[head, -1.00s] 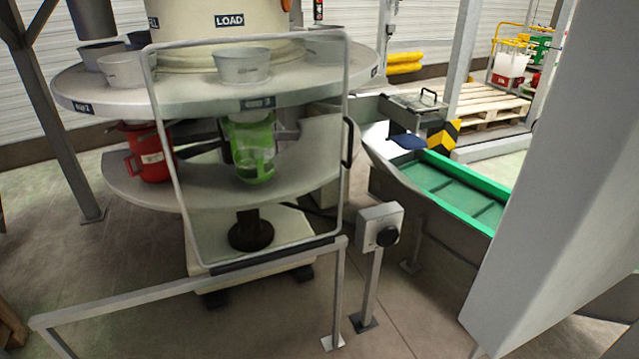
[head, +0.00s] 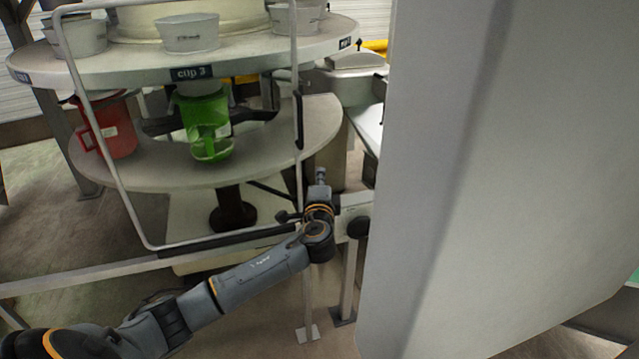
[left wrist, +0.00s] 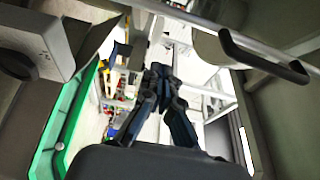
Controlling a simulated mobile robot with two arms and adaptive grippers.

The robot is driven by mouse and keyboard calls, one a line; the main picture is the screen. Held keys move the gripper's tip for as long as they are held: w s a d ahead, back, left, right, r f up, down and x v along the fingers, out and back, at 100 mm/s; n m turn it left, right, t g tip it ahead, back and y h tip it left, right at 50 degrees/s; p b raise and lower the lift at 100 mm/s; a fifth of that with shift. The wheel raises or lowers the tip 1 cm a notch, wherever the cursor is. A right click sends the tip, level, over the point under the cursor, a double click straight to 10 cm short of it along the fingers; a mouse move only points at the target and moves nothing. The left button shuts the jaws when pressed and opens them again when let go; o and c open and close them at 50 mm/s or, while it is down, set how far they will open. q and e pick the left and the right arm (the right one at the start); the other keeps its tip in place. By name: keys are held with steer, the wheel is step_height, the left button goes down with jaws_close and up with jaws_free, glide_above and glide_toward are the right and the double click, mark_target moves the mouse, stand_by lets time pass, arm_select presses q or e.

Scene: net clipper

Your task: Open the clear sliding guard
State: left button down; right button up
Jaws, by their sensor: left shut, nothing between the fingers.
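The clear sliding guard (head: 121,195) stands in front of the round machine as a see-through panel in a thin grey frame. Its black handle (head: 299,121) is on the right upright of the frame. The handle also shows at the upper right of the left wrist view (left wrist: 262,58). My left gripper (head: 320,174) is below and a little right of the handle in the head view, apart from it. Its fingers (left wrist: 160,72) are shut and empty in the left wrist view. My right gripper is not in view.
A control box with a black knob (head: 358,228) stands on a post close to my left gripper. A low rail (head: 90,272) runs under the guard. Green and red jugs sit behind the panel. A large grey surface fills the right side and hides what is behind.

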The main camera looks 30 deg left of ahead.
arm_select(q)
steer(key=x, duration=0.6)
steer(key=s+a, duration=0.1)
steer(key=s+a+p, duration=0.1)
steer(key=s, duration=0.1)
steer(key=shift+s+a+f, duration=0.15)
steer(key=shift+s+a, duration=0.05)
steer(key=shift+s, duration=0.1)
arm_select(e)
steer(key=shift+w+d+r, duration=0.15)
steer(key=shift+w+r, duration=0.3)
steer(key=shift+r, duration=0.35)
arm_select(q)
steer(key=shift+a, duration=0.1)
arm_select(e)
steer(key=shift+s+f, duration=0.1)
